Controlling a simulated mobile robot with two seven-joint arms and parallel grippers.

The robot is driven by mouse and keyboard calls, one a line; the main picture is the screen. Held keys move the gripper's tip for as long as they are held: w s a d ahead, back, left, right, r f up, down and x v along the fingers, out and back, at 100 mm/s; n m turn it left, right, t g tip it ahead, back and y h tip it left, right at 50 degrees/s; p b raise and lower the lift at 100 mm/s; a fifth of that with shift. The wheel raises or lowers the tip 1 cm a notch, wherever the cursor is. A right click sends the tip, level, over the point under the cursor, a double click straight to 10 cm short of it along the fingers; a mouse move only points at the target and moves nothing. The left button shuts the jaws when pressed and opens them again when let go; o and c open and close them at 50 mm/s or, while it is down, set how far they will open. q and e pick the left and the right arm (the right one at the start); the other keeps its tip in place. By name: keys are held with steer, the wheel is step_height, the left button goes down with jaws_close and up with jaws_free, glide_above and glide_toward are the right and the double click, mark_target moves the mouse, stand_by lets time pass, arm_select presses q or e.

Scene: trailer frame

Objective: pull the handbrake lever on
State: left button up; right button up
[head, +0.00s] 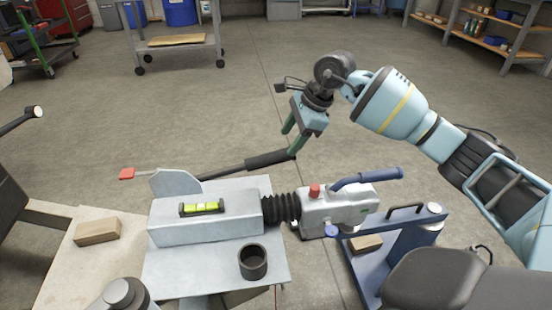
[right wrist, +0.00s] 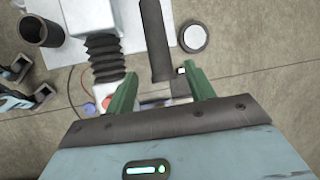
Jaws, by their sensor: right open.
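The handbrake lever (head: 225,171) is a dark bar lying low and slanting up to the right behind the grey housing. It ends in a black grip (head: 268,159), which also shows in the right wrist view (right wrist: 153,38). My right gripper (head: 290,141) has green fingers and is open and empty. Its fingers point down at the grip's free end. In the right wrist view the grip's end lies between the open fingertips (right wrist: 160,78), and I see no finger closed on it.
The grey housing (head: 165,229) carries a level vial (head: 201,208). A black bellows (head: 281,208) joins it to the coupling head (head: 318,215) with its blue handle (head: 372,178). A dark cup (head: 253,262) stands in front.

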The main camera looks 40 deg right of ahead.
mark_target(281, 152)
steer(key=shift+w+a+f, duration=0.1)
steer(key=shift+a+f, duration=0.05)
steer(key=shift+f, duration=0.35)
steer(key=b+x, duration=0.2)
steer(key=x, duration=0.4)
steer(key=shift+w+a+f+b, duration=0.2)
steer(key=shift+f+b, duration=0.1)
steer(key=shift+f, duration=0.15)
arm_select(q)
steer(key=f, duration=0.3)
steer(key=shift+s+g, duration=0.3)
steer(key=shift+s, duration=0.1)
arm_select(e)
steer(key=shift+d, duration=0.1)
steer(key=shift+c, duration=0.4)
jaws_close()
arm_select(q)
steer(key=shift+w+r, duration=0.1)
steer(key=shift+r, duration=0.05)
arm_select(e)
steer(key=shift+r, duration=0.15)
